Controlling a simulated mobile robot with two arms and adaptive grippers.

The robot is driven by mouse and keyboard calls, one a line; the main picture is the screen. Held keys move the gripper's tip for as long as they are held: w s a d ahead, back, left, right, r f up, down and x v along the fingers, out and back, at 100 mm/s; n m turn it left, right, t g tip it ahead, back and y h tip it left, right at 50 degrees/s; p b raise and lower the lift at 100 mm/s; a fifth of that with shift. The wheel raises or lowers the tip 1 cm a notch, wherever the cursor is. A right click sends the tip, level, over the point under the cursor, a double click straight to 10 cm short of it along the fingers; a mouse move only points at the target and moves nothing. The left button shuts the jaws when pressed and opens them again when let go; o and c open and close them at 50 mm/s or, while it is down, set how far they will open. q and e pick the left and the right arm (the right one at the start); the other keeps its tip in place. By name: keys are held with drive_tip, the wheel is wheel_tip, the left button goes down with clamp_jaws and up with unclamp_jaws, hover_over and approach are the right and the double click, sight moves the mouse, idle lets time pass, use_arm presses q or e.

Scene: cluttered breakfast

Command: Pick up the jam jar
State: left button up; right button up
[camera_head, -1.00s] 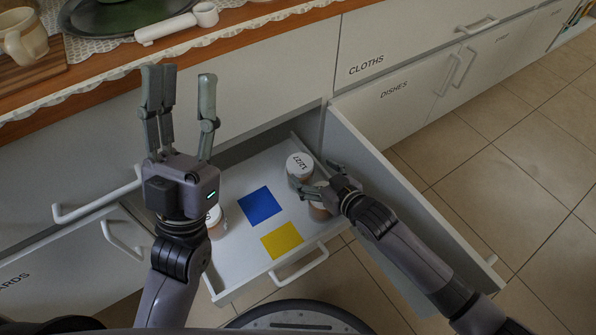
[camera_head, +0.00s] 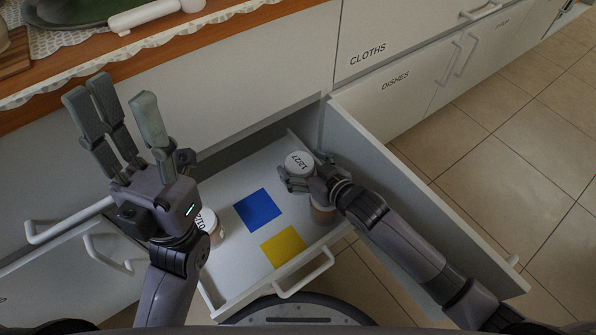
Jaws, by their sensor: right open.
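An open white drawer (camera_head: 230,262) holds several jars; I cannot tell which is the jam jar. A white-lidded jar (camera_head: 299,162) marked "12/27" stands at the back right. Another white-lidded jar (camera_head: 208,222) stands at the left, partly behind my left arm. A brownish jar (camera_head: 321,213) is mostly hidden under my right arm. My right gripper (camera_head: 299,176) is open, with its fingers low beside the "12/27" jar; whether they touch it is unclear. My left gripper (camera_head: 112,103) is open and empty, pointing up over the drawer's left side.
A blue square (camera_head: 257,209) and a yellow square (camera_head: 283,246) lie on the drawer floor. The drawer's right wall (camera_head: 420,200) runs beside my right arm. The counter (camera_head: 190,40) above carries a dark green tray (camera_head: 70,12) and a white-handled item (camera_head: 150,15).

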drive_tip(key=shift+c, duration=0.3)
clamp_jaws()
idle(0.7)
